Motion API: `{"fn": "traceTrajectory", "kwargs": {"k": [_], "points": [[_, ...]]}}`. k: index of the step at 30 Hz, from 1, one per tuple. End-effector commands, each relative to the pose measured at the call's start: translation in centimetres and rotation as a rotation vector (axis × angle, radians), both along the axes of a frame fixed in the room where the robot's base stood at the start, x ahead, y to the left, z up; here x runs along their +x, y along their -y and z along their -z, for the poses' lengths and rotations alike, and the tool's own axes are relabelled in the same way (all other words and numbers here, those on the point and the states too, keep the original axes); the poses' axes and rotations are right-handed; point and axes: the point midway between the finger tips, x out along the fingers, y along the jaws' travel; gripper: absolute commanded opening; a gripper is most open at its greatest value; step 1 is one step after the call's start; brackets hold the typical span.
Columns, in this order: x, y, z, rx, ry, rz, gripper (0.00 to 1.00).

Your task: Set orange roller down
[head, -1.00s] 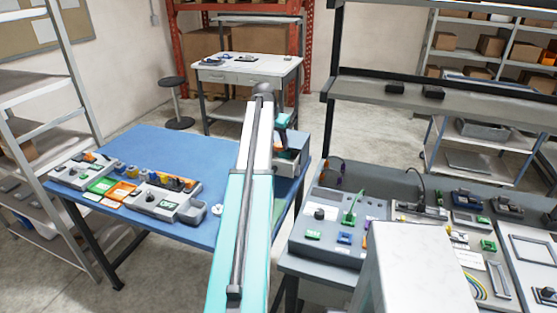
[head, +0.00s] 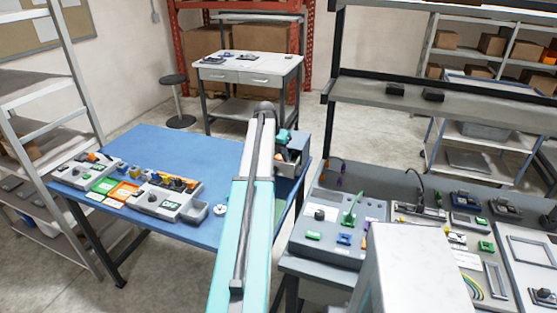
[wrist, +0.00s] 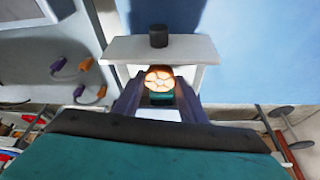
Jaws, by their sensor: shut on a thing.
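In the wrist view my gripper (wrist: 158,92) is shut on a round, pale orange piece with a brightly lit end, which I take as the orange roller (wrist: 159,77). The roller sits between the two dark fingers, in front of a white-topped unit with a black knob (wrist: 158,37). I cannot tell whether the roller touches that unit. In the head view my arm covers most of the gripper, near a grey box-like unit (head: 297,150) at the right edge of the blue table (head: 190,150).
A grey workbench (head: 325,265) with panels and cables is at right. The back middle of the blue table is clear. A metal shelf (head: 50,130) stands at left.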

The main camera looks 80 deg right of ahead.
Motion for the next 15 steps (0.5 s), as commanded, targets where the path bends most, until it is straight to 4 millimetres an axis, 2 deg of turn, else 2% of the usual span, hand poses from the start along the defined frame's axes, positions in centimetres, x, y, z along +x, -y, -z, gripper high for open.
{"fn": "traceTrajectory", "kwargs": {"k": [7,15], "points": [[0.0,-0.1,2.1,0.001,-0.001,0.0,0.12],[0.0,0.0,2.4,-0.001,0.0,0.0,0.12]]}}
